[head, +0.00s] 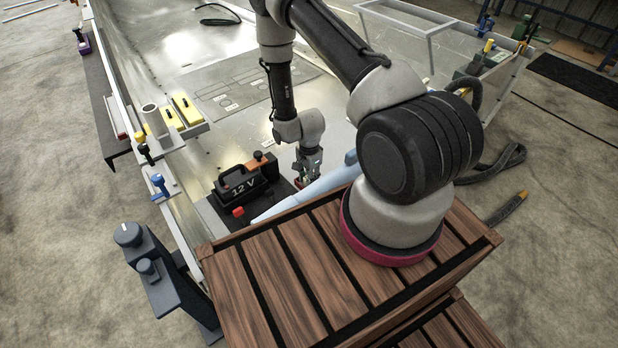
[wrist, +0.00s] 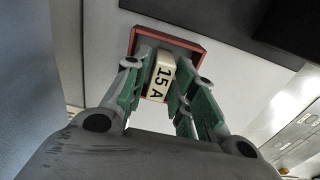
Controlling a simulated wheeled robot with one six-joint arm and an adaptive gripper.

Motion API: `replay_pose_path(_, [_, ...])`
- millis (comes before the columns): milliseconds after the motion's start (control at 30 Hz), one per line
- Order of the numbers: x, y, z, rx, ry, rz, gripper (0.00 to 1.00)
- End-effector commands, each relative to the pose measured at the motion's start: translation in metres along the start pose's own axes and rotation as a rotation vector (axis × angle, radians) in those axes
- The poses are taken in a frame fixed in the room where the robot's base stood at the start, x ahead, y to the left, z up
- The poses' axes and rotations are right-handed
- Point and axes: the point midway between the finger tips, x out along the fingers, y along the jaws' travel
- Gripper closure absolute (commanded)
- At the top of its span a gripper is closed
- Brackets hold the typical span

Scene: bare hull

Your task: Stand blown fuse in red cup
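The blown fuse (wrist: 160,76) is a cream block marked "15 A". It sits between the green-padded fingers of my gripper (wrist: 161,92) in the wrist view, with a pad against each side. The red cup (wrist: 178,38) shows as a square red rim around the fuse and fingertips. The fingertips and fuse are over or inside its opening; I cannot tell how deep, or whether the fuse touches the bottom. In the head view my gripper (head: 304,178) points down right of the 12 V battery, with a bit of the red cup (head: 298,183) at its tips; the fuse is hidden there.
The black 12 V battery (head: 237,188) with a red terminal cap (head: 238,211) stands close left of my gripper. A pale blue bar (head: 305,190) lies close on the right. Yellow blocks (head: 187,108) sit on the left ledge. The hull floor (head: 190,50) farther back is mostly clear.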

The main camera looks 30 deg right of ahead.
Motion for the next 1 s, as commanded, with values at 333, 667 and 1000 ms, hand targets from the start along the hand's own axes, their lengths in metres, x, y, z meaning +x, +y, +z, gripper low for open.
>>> replay_pose_path(333, [-0.074, -0.002, 0.000, 0.000, 0.001, -0.005, 0.74])
replay_pose_path(667, [-0.115, 0.000, 0.000, 0.000, 0.001, -0.001, 0.74])
replay_pose_path(1000, [-0.193, -0.020, -0.005, -0.140, 0.013, -0.051, 0.74])
